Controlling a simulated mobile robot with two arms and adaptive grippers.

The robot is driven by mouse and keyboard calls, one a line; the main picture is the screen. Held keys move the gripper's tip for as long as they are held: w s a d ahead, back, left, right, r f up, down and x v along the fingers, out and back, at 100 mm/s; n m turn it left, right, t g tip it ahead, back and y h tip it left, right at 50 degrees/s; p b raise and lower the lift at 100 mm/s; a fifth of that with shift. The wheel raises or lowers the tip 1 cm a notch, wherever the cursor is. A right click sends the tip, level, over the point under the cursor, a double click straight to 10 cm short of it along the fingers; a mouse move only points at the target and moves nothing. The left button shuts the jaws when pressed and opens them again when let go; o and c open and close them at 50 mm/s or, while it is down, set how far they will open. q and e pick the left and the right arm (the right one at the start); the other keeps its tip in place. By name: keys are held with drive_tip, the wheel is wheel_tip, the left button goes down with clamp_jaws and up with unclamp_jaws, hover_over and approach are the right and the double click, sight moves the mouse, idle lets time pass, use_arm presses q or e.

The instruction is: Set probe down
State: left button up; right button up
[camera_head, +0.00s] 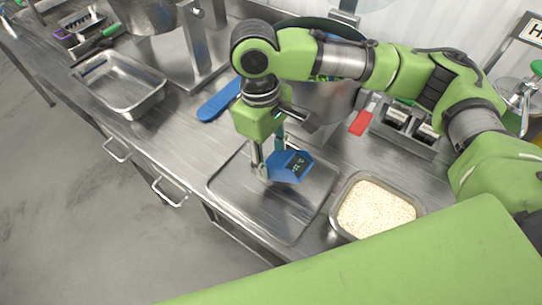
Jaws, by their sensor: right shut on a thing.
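The probe (293,165) is a blue handheld unit with a small dark display. My right gripper (262,172) points down and is shut on it at its left side. The probe is over a shallow metal tray (285,224) on the steel counter. I cannot tell whether it touches the tray. No thin needle can be made out on it. A metal pan of rice (338,232) stands just right of the tray. My left gripper is not in view.
An empty metal pan (120,103) stands at the left. A blue flat tool (217,104) lies behind the tray. A large metal pot (335,103) stands behind my right arm, near a red object (361,123) and a metal holder (405,132). Counter between pan and tray is clear.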

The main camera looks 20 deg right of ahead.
drive_tip(key=shift+f, duration=0.15)
drive_tip(key=o, duration=1.1)
drive_tip(key=shift+f, duration=0.15)
